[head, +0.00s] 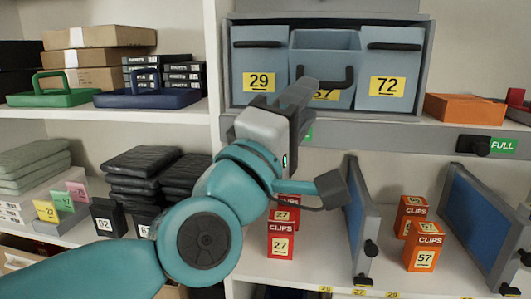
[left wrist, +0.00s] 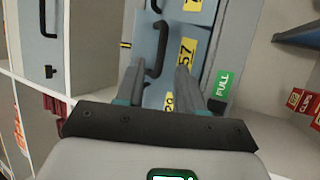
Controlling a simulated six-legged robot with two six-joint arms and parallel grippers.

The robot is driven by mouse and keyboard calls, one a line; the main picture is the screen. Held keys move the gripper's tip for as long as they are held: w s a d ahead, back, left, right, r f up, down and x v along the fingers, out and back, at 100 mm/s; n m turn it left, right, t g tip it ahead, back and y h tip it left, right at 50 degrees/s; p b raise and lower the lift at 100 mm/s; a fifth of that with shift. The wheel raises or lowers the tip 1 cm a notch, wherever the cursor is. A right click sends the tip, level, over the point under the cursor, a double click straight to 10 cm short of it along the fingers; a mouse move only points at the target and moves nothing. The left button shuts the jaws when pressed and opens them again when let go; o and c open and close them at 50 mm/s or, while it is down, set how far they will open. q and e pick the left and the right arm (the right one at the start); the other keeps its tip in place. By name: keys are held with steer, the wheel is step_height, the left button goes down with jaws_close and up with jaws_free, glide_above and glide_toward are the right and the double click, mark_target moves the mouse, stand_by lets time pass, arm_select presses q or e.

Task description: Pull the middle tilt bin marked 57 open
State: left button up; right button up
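The middle tilt bin (head: 325,42) is blue-grey and sits between bin 29 (head: 259,60) and bin 72 (head: 393,62). It leans forward at the top, its inside shows, and its black handle (head: 348,78) hangs lower than its neighbours' handles. Its yellow 57 label (head: 326,95) is partly hidden by my left gripper (head: 302,90). The left wrist view shows the label (left wrist: 187,52) and handle (left wrist: 160,45) too. There my left gripper (left wrist: 160,68) is open, its fingers apart, with the handle's near end in the gap; contact cannot be told. My right gripper is not in view.
A grey rail with a green FULL sign (head: 503,145) runs under the bins. An orange box (head: 463,107) lies to their right. Below stand red CLIPS boxes (head: 281,240) and upright blue dividers (head: 477,225).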

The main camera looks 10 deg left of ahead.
arm_select(q)
steer(key=v, duration=1.1)
steer(key=shift+a, duration=0.15)
